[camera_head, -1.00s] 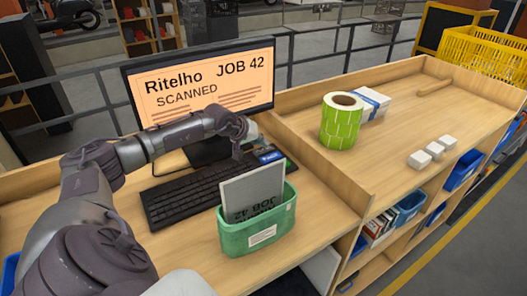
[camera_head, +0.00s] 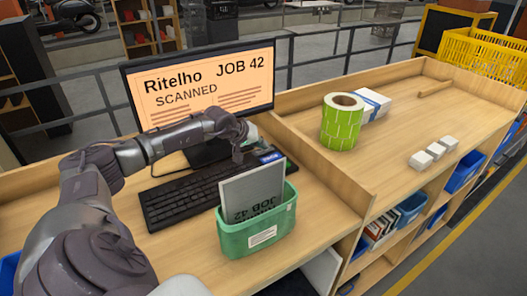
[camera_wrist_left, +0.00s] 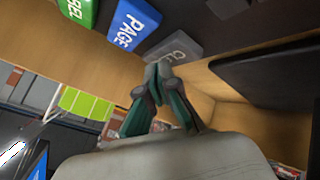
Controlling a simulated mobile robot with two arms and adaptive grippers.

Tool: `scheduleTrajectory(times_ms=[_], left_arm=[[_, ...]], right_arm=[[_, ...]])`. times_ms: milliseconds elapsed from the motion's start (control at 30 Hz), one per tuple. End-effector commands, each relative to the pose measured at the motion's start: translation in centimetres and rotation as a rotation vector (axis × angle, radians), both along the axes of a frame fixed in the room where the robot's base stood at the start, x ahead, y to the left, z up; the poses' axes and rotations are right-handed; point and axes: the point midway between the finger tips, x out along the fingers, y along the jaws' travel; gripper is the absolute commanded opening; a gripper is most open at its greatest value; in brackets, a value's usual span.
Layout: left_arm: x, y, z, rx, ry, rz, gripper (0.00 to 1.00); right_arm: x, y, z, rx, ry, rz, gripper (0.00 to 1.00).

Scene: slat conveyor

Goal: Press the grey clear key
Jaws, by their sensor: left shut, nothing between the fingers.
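The grey clear key (camera_wrist_left: 178,46) shows in the left wrist view, with its lettering partly covered by my fingertips. Beside it are a blue key (camera_wrist_left: 133,22) lettered "PAGE" and a green key (camera_wrist_left: 78,10) cut off by the frame edge. My left gripper (camera_wrist_left: 157,72) is shut and empty, its tips right at the grey key's near edge. I cannot tell whether they touch it. In the head view my left gripper (camera_head: 247,152) is over the right end of the black keyboard, and the grey key cannot be made out there. My right gripper is not in view.
A green bin (camera_head: 262,236) holding a grey card (camera_head: 250,195) stands in front. A wooden divider and a green label roll (camera_head: 342,125) are to the right.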

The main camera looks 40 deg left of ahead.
Motion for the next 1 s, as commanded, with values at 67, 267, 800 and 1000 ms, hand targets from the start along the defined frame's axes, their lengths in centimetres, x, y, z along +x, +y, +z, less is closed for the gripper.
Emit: scheduleTrajectory(times_ms=[67,267,800,1000], left_arm=[[0.00,-0.01,-0.15,0.000,0.000,0.000,0.00],[-0.01,-0.01,-0.34,0.000,0.001,-0.001,0.00],[-0.02,-0.03,-0.55,0.000,0.002,-0.001,0.00],[0.00,-0.01,0.10,0.000,0.001,-0.001,0.00]], right_arm=[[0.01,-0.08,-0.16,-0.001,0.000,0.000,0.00],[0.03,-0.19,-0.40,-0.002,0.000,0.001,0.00],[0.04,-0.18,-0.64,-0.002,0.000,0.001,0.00],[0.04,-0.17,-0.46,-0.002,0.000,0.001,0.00]])
